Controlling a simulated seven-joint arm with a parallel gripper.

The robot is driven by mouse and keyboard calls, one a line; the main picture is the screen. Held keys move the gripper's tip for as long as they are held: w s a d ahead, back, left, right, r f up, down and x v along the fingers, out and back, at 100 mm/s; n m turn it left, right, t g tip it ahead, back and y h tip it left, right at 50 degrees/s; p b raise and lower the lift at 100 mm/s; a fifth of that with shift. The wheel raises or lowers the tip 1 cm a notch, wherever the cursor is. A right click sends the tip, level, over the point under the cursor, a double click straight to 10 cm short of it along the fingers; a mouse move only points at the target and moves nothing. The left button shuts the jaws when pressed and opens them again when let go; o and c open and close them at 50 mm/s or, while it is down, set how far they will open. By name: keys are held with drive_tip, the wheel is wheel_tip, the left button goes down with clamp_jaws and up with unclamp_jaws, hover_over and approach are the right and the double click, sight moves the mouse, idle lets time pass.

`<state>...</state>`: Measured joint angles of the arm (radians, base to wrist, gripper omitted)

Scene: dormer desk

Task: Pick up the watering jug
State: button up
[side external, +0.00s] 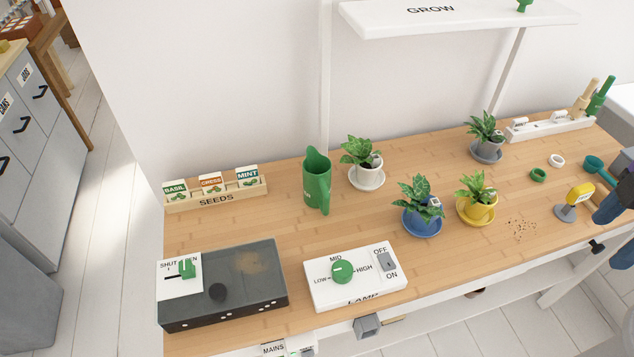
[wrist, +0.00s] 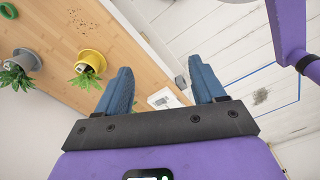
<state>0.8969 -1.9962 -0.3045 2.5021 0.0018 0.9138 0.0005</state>
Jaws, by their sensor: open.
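The watering jug (side external: 316,182) is green and stands upright on the wooden desk in the side external view, left of the potted plants and right of the seed rack. It does not show in the wrist view. My gripper (side external: 617,212) is at the far right edge of the side external view, partly cut off, far from the jug. In the wrist view the two blue fingers of my gripper (wrist: 163,84) are spread apart with nothing held between them, over the desk's front edge and the floor.
Potted plants stand right of the jug: a white pot (side external: 366,177), a blue pot (side external: 423,219) and a yellow pot (side external: 477,211). The seed rack (side external: 217,193) is left. A lamp control box (side external: 355,277) and a dark tray (side external: 235,290) are in front. A shelf (side external: 460,17) hangs above.

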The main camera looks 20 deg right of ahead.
drive_tip(key=c, duration=0.3)
drive_tip(key=n+y, duration=0.3)
drive_tip(key=y, duration=0.1)
hover_over(318, 185)
drive_tip(key=s+d, duration=0.6)
drive_tip(key=d, duration=0.2)
wheel_tip(318, 185, down, 7)
drive_tip(key=shift+t, duration=0.3)
drive_tip(key=x, duration=1.7)
drive_tip(key=shift+a, duration=0.2)
